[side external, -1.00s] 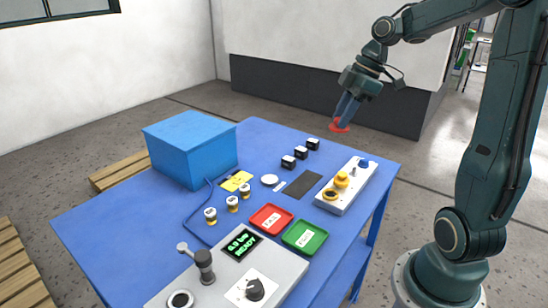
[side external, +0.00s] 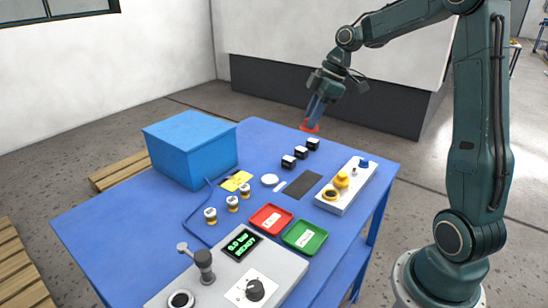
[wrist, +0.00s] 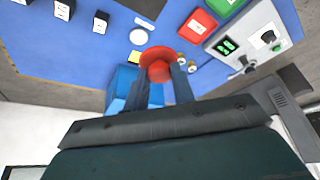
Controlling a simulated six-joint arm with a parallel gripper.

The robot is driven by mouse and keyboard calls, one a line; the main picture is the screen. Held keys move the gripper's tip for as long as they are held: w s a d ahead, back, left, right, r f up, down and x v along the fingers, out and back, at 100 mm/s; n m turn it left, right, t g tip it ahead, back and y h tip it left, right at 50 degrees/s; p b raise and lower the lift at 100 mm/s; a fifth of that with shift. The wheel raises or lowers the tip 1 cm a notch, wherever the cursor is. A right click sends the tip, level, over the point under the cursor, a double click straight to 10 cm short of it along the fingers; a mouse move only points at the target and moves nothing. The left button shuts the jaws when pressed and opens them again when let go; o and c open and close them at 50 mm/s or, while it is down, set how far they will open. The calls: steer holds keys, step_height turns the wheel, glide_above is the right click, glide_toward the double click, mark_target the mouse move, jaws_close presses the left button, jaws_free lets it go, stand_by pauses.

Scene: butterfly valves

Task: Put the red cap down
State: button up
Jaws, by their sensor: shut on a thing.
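The red cap (side external: 309,128) is a round disc with a wider rim. My gripper (side external: 314,119) is shut on it and holds it in the air, fingers angled down. In the side view the cap appears just past the table's far edge, behind the black blocks; its exact height is hard to tell. In the wrist view the red cap (wrist: 157,57) sits between the fingertips of my gripper (wrist: 161,77), with the blue table behind it.
The blue table (side external: 110,218) carries several black blocks (side external: 301,152), a white disc (side external: 269,180), a dark mat (side external: 297,191), a red tray (side external: 257,222), a green tray (side external: 289,241), a button box (side external: 360,189), several small jars (side external: 232,203), a blue box (side external: 190,150) and a grey panel (side external: 215,288).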

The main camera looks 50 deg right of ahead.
steer(key=shift+w+a+f, duration=0.1)
steer(key=shift+w+f, duration=0.15)
steer(key=shift+w, duration=0.4)
steer(key=shift+w+a+f, duration=0.1)
steer(key=shift+w+f, duration=0.15)
steer(key=shift+w, duration=0.4)
step_height(320, 180, down, 16)
steer(key=shift+r, duration=0.15)
steer(key=shift+f, duration=2.15)
steer(key=shift+f, duration=0.15)
steer(key=o, duration=1)
steer(key=shift+c, duration=0.2)
steer(key=v, duration=1.2)
steer(key=shift+r, duration=0.2)
